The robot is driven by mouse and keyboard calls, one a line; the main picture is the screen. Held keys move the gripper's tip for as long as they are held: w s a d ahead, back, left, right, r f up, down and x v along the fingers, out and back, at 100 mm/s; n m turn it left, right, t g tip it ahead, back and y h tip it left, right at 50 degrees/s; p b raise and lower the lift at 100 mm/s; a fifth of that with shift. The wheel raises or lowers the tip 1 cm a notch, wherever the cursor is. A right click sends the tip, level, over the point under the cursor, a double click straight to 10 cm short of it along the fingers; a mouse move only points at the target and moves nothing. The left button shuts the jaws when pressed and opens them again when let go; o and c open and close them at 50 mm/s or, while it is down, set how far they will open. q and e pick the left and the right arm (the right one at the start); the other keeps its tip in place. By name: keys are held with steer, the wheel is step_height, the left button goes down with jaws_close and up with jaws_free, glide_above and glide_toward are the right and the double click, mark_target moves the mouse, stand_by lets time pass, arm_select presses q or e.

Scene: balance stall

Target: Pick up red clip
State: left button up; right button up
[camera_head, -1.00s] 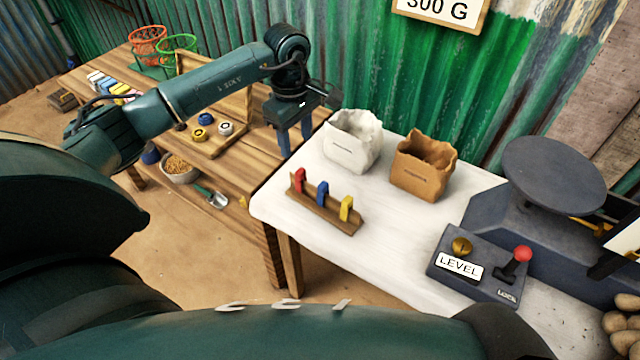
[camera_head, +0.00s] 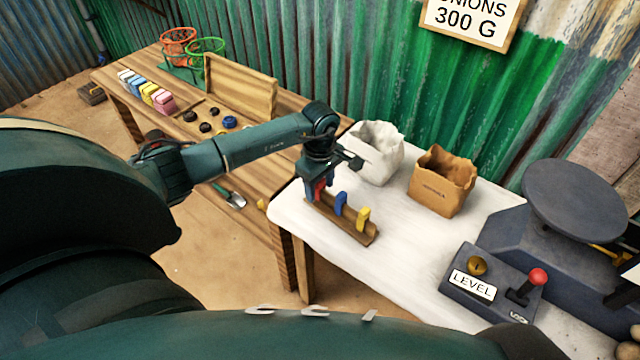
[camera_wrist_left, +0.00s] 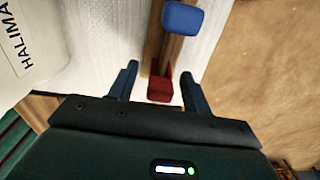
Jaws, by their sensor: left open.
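The red clip (camera_head: 320,187) stands at the left end of a wooden rack (camera_head: 352,232) on the white table. A blue clip (camera_head: 341,203) and a yellow clip (camera_head: 363,217) stand beside it on the same rack. My left gripper (camera_head: 314,194) is open, pointing down over the red clip and partly hiding it. In the left wrist view the red clip (camera_wrist_left: 160,88) lies between the two blue fingers, with a gap visible on each side. The blue clip (camera_wrist_left: 182,18) shows beyond it. My right gripper is not in view.
A white sack (camera_head: 375,155) and a brown paper bag (camera_head: 441,181) stand behind the rack, the white one close to my gripper. A control box with a LEVEL label (camera_head: 472,285) and a scale pan (camera_head: 585,202) are to the right. Bare tabletop lies between.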

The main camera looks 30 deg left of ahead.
arm_select(q)
steer(key=shift+f, duration=0.25)
steer(key=shift+c, duration=0.6)
steer(key=c, duration=0.9)
steer(key=shift+r, duration=0.1)
